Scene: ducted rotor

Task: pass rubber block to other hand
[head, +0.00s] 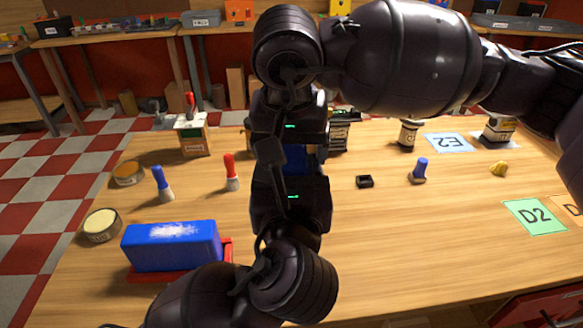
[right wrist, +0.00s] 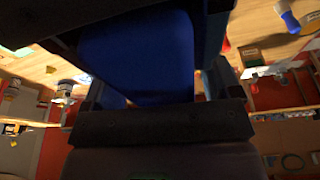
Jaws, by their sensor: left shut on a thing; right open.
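A blue block, which I take as the rubber block (head: 309,161), is between my two grippers at mid-table in the head view, mostly hidden by them. My left gripper (head: 292,182) is shut on it from the near side. My right gripper (head: 292,142) faces it from the far side, open. In the right wrist view the block (right wrist: 138,55) fills the space between the open right fingers (right wrist: 150,90). I cannot tell whether those fingers touch it.
A larger blue block (head: 172,244) sits on a red base (head: 152,275) at the front left. Blue- and red-handled tools, round tins and a small black tray (head: 365,182) stand around. A green D2 card (head: 535,217) lies at right.

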